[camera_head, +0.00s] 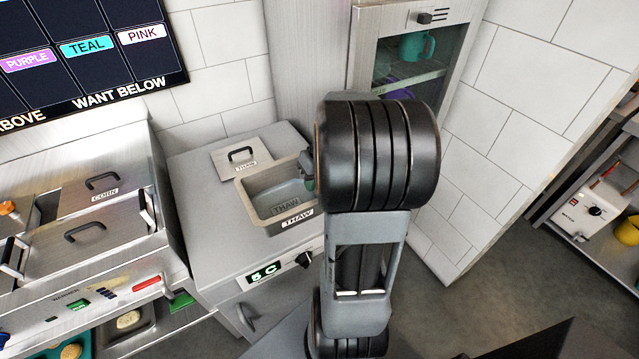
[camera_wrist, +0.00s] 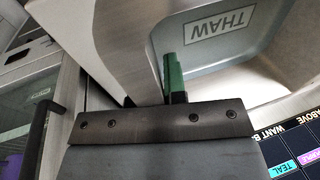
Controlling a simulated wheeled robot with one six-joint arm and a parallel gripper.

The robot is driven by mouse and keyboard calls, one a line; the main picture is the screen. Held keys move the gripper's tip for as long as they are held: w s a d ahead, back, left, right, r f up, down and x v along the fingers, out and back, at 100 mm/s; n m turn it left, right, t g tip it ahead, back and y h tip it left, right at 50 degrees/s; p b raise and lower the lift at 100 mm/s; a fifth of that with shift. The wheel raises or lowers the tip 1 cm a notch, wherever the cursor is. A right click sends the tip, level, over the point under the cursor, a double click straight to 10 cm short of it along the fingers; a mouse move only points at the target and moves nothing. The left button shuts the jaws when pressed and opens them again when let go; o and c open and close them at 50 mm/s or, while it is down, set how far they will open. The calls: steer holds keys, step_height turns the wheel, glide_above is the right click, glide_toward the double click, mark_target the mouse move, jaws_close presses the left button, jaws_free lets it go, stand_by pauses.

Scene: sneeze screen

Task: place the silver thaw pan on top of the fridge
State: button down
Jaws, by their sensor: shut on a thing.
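The silver thaw pan (camera_head: 268,214) is a rectangular open pan with THAW on its front and on its floor. In the head view it is upright over the top of the low metal fridge (camera_head: 215,250), which has a "5 C" display. I cannot tell whether its base touches that top. My gripper (camera_head: 308,174) is at the pan's right rim, partly hidden by my arm. In the wrist view a green fingertip of my gripper (camera_wrist: 172,72) lies inside the pan wall (camera_wrist: 112,45); the other finger is hidden. My gripper is shut on the rim.
A lid marked THAW (camera_head: 238,160) lies behind the pan. A steel unit with a CORN lid (camera_head: 100,188) stands to the left. A tall glass-door cabinet (camera_head: 360,50) holding a teal mug (camera_head: 417,46) stands behind my arm. The fridge top's front left is clear.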

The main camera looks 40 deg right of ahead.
mark_target(295, 182)
steer(key=w, duration=0.1)
steer(key=w+f, duration=0.1)
steer(key=w, duration=0.2)
steer(key=shift+w+a+f+p, duration=0.1)
steer(key=shift+f+p, duration=0.15)
steer(key=shift+p, duration=0.15)
steer(key=w+f, duration=0.3)
steer(key=f, duration=0.1)
steer(key=shift+w+a+f+p, duration=0.1)
steer(key=shift+w+f+p, duration=0.2)
steer(key=shift+w+p, duration=0.1)
steer(key=shift+w+f, duration=0.55)
steer(key=shift+f, duration=0.1)
steer(key=shift+w+f, duration=0.2)
steer(key=shift+f, duration=0.1)
steer(key=shift+f+p, duration=0.55)
steer(key=shift+f, duration=0.85)
steer(key=shift+f, duration=0.2)
steer(key=c, duration=1.2)
jaws_free()
steer(key=shift+s, duration=0.1)
steer(key=shift+o, duration=0.2)
steer(key=shift+r, duration=0.1)
